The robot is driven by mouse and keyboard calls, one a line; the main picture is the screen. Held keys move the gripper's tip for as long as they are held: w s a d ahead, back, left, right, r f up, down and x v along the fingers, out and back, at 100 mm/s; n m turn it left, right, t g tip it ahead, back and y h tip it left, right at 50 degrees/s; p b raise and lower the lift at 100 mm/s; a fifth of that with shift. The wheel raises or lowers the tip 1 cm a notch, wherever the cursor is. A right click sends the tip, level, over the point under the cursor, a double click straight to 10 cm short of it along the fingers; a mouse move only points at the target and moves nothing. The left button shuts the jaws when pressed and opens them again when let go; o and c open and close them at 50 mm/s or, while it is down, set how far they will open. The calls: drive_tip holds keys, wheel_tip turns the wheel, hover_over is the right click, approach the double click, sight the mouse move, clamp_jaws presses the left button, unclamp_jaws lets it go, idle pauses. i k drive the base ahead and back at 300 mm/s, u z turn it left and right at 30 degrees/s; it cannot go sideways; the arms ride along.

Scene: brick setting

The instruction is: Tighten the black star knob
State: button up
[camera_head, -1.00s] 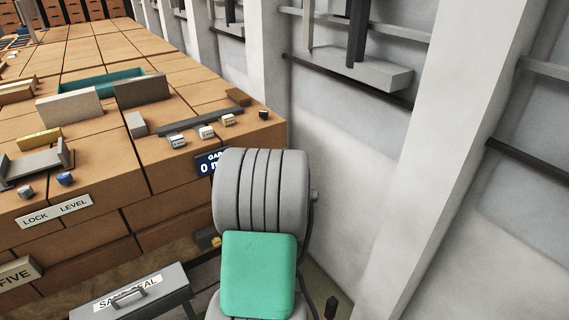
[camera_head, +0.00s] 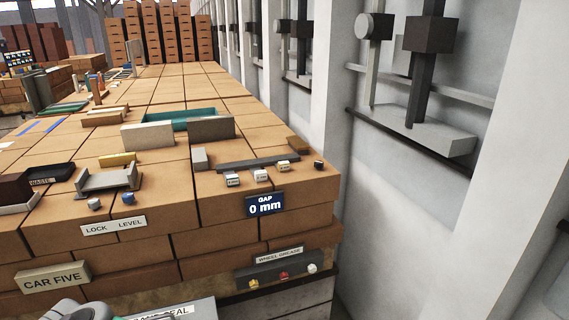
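A small black piece (camera_head: 319,165) sits at the right front corner of the brick stack's top, beside a brown block (camera_head: 298,145). It may be the black star knob, but it is too small to tell its shape. A dark bar (camera_head: 258,163) lies to its left, with small labelled blocks (camera_head: 261,176) in front. My gripper is not in view; only a grey part, probably of my arm, shows at the bottom left edge.
A grey bracket (camera_head: 108,180) stands on the left of the stack, with a white knob (camera_head: 94,204) and a blue knob (camera_head: 128,198) in front. A teal tray (camera_head: 180,117) lies behind two upright plates. A wall with dark uprights (camera_head: 428,60) bounds the right.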

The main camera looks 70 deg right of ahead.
sight(318, 165)
drive_tip(key=k, duration=0.65)
drive_tip(key=z, duration=1.05)
drive_tip(key=i, duration=0.5)
drive_tip(key=z, duration=0.05)
